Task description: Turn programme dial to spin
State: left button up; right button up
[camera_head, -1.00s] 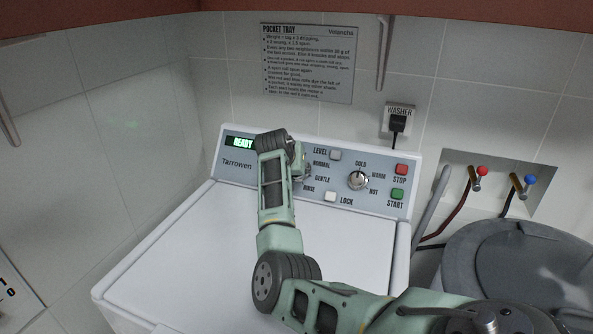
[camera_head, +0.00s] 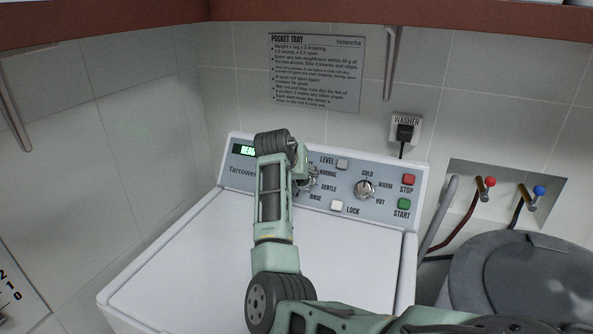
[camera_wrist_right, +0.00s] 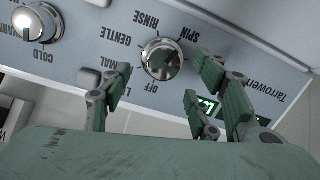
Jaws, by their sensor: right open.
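The programme dial (camera_wrist_right: 162,58) is a round silver knob on the washer's blue-grey panel, ringed by the words SPIN, RINSE, GENTLE, NORMAL and OFF. I cannot tell for sure which word its pointer faces. In the head view the dial is mostly hidden behind my right arm. My right gripper (camera_wrist_right: 163,72) is open and empty. In the wrist view its green fingers stand on either side of the dial, apart from it as far as I can see. In the head view the right gripper (camera_head: 303,172) is at the panel. My left gripper is out of view.
The temperature dial (camera_head: 365,189), the red STOP button (camera_head: 408,180), the green START button (camera_head: 404,203), and the pale LEVEL (camera_head: 342,164) and LOCK (camera_head: 337,206) buttons are close by. A grey lidded bin (camera_head: 530,270) stands at right.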

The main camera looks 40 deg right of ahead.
jog(key=v, duration=0.6)
jog(key=shift+s+a+r, duration=0.15)
jog(key=shift+a, duration=0.05)
